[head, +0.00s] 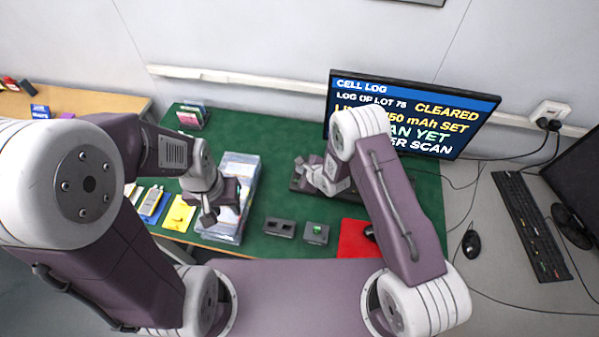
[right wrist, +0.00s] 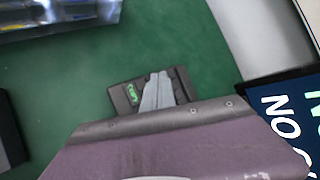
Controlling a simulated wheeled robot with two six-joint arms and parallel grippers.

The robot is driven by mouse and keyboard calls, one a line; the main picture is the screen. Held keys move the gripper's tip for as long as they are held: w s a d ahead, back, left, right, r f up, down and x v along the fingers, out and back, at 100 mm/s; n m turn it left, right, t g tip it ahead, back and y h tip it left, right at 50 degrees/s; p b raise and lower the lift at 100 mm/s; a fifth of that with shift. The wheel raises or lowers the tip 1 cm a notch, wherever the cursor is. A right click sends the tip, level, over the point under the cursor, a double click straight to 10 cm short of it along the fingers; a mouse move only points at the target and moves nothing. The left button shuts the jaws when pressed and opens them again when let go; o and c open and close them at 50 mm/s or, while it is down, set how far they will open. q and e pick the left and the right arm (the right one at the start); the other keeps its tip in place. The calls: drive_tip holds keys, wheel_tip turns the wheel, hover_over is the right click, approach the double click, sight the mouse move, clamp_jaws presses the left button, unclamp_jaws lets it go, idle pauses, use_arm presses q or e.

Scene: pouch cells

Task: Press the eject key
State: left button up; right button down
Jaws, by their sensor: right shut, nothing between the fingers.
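A small dark device (right wrist: 122,98) with a green lit mark lies on the green mat. In the right wrist view my right gripper (right wrist: 160,78) is shut and empty, its grey fingertips overlapping the device just right of the green mark. I cannot tell whether they touch it. No eject key can be told apart; the fingers hide part of the device. In the head view the right gripper (head: 318,178) is over a dark unit (head: 299,186) near the monitor. My left gripper (head: 209,214) is beside a clear tray; its finger opening is unclear.
The clear tray (head: 247,170) stands left of the right gripper. A black box (head: 279,228) and a box with a green spot (head: 316,233) lie nearer me, beside a red pad (head: 353,240). The monitor (head: 470,125) stands behind on the right.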

drive_tip(key=shift+f, duration=0.2)
drive_tip(key=shift+r, duration=0.1)
drive_tip(key=shift+r+p, duration=0.6)
drive_tip(key=shift+r, duration=0.15)
drive_tip(key=shift+r, duration=0.1)
wheel_tip(320, 180, up, 5)
drive_tip(key=p, duration=0.4)
idle(0.7)
